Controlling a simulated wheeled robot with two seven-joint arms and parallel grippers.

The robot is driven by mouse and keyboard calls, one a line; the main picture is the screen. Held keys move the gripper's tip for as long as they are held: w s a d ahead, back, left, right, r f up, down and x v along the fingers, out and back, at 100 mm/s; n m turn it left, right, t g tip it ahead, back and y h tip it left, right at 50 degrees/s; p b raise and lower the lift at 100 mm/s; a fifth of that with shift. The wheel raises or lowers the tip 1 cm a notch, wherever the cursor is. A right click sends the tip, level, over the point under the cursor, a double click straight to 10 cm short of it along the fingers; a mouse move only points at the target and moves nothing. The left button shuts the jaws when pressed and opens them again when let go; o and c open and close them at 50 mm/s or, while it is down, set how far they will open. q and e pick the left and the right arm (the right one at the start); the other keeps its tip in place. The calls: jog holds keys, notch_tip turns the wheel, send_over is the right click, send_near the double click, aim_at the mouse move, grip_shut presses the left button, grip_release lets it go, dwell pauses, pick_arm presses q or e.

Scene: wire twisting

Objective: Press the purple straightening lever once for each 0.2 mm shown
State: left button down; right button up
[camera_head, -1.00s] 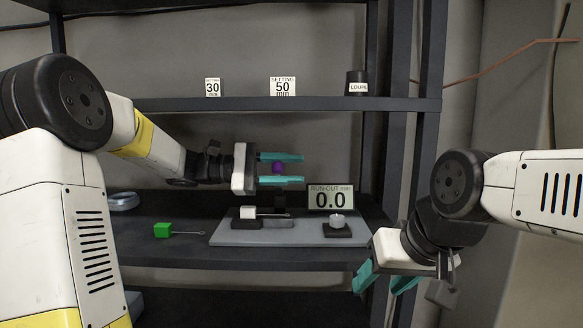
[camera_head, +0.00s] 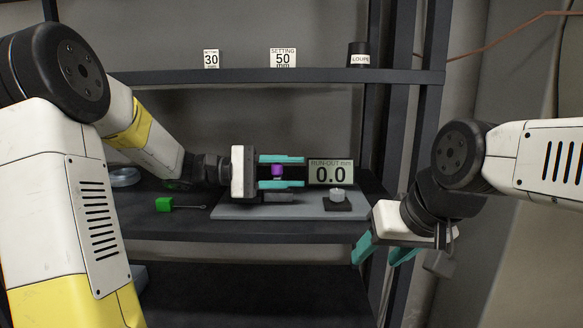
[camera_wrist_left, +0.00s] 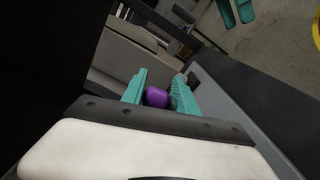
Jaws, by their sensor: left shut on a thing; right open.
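The purple lever knob (camera_head: 277,170) sits between the teal fingers of my left gripper (camera_head: 300,172), which is shut on it above the grey base plate (camera_head: 235,212). In the left wrist view the purple knob (camera_wrist_left: 157,97) shows between the two fingers (camera_wrist_left: 160,92). The run-out display (camera_head: 331,172) reads 0.0, just right of the fingertips. My left gripper hides most of the middle of the plate. My right gripper (camera_head: 384,250) is open and empty, in front of the shelf at the right.
A green block with a thin wire (camera_head: 165,204) lies left of the plate. A small round piece on a dark base (camera_head: 338,197) stands at the plate's right.

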pick_arm(q)
jog(key=shift+f, duration=0.1)
jog(key=c, duration=1.1)
grip_release()
jog(key=a, duration=0.8)
jog(key=shift+d, duration=0.1)
